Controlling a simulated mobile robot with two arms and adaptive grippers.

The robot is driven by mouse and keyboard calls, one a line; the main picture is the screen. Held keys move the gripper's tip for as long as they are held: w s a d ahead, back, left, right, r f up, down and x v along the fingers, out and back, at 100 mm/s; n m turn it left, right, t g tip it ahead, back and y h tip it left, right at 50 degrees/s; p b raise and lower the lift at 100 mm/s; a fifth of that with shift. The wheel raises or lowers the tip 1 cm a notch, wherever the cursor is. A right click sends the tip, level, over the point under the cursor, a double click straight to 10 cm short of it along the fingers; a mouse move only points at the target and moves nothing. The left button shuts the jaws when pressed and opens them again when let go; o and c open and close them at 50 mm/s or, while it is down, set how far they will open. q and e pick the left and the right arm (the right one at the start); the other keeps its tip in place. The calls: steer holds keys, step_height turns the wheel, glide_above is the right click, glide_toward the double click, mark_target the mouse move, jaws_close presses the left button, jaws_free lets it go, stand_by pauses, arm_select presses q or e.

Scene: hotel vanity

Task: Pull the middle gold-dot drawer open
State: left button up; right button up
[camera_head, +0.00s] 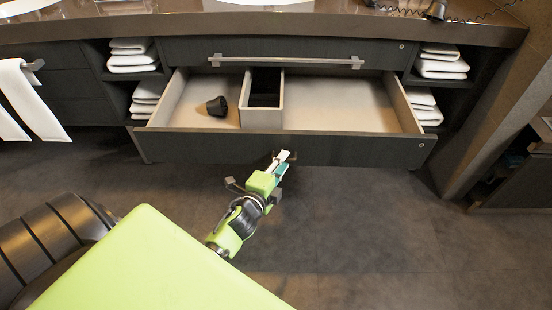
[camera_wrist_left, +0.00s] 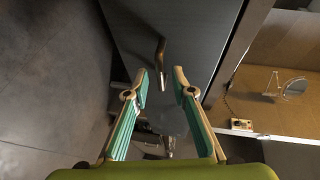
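A wide drawer (camera_head: 350,151) under the vanity is pulled well out, its inside showing. Its dark front panel faces me, with a small pale dot near the right end. My left gripper (camera_head: 284,160) is at the middle of that front, partly covering whatever handle is there. In the left wrist view my left gripper (camera_wrist_left: 162,85) has its two fingers spread apart, with nothing between the tips. A bronze handle-like bar (camera_wrist_left: 160,52) stands out from the dark panel (camera_wrist_left: 190,25) just beyond the fingertips; I see no contact. My right gripper is not in view.
Inside the drawer are a small dark cup-like object (camera_head: 217,106) and a divider box (camera_head: 262,117). A closed drawer above has a long bar handle (camera_head: 285,62). Folded white towels (camera_head: 134,55) fill side shelves. The dark floor (camera_head: 380,230) in front is clear.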

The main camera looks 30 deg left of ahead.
arm_select(q)
steer(key=v, duration=1.1)
steer(key=shift+s, duration=0.3)
steer(key=s+d+f+n+g, duration=0.1)
steer(key=s+f+n+g, duration=0.3)
steer(key=f, duration=0.4)
steer(key=s+d+f+n+g, duration=0.25)
steer(key=f+n, duration=0.25)
steer(key=f, duration=0.3)
steer(key=s+d+f+n+g+h, duration=0.2)
steer(key=s+d+f+n+g, duration=0.3)
steer(key=s+f, duration=0.4)
steer(key=s+a+f+g+p, duration=0.1)
steer(key=s+f+p, duration=0.1)
steer(key=s+p, duration=0.6)
steer(key=s+a+f+m+g+p, duration=0.1)
steer(key=s+f+g+p, duration=0.1)
steer(key=s+p, duration=0.7)
steer(key=s, duration=0.3)
steer(key=shift+s+f, duration=0.3)
steer(key=shift+f, duration=0.1)
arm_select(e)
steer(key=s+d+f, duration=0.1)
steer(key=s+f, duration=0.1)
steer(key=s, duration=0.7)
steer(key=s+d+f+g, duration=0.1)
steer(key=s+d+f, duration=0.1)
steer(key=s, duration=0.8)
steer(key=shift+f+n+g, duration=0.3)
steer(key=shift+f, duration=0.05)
